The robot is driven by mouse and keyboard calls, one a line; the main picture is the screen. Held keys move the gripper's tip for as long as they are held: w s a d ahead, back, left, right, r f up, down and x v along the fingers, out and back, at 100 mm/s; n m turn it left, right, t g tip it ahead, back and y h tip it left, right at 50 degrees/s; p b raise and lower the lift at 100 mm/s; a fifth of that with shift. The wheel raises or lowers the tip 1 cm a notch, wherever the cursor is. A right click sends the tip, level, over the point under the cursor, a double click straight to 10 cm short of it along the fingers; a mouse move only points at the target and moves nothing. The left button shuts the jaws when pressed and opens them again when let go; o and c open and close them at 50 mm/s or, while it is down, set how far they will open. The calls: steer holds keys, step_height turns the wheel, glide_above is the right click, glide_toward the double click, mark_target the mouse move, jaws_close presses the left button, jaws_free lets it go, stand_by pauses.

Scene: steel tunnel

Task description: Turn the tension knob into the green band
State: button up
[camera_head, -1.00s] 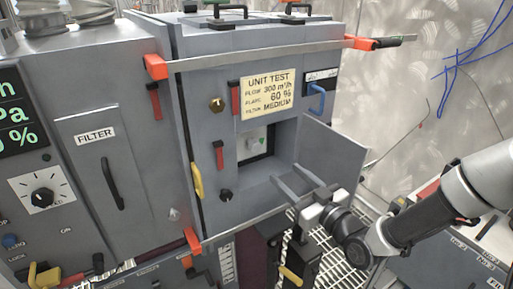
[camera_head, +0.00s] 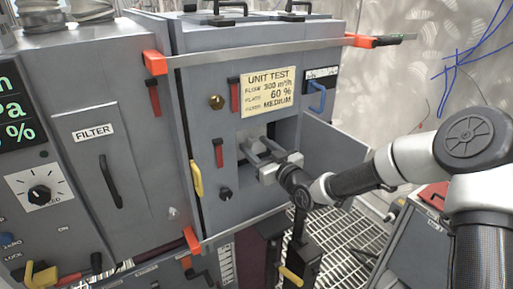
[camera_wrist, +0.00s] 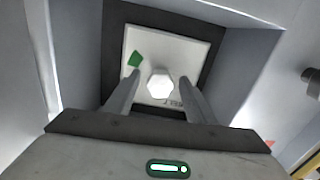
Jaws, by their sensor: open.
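The tension knob (camera_wrist: 160,84) is a pale, many-sided knob on a white square plate (camera_wrist: 187,52) at the back of a recess in the grey cabinet. The green band (camera_wrist: 135,59) is a small green patch on the plate, up and left of the knob in the wrist view. My gripper (camera_wrist: 157,88) is open, with one finger on each side of the knob in that picture; I cannot tell whether either touches it. In the head view my gripper (camera_head: 256,148) reaches into the recess and hides the knob.
An open door (camera_head: 335,147) stands at the right of the recess. A yellow UNIT TEST card (camera_head: 268,92) is above it. A red handle (camera_head: 219,153) and a black knob (camera_head: 225,194) sit left of it. Recess walls (camera_wrist: 245,60) surround my fingers closely.

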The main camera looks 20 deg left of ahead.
steer(key=shift+a, duration=0.1)
steer(key=c, duration=1)
steer(key=shift+c, duration=0.2)
steer(key=shift+w+m, duration=0.1)
steer(key=shift+m, duration=0.2)
steer(key=m+b, duration=0.1)
steer(key=m, duration=0.4)
steer(key=shift+m, duration=0.4)
steer(key=m, duration=0.5)
steer(key=shift+b, duration=0.3)
steer(key=shift+m, duration=0.3)
steer(key=o, duration=1)
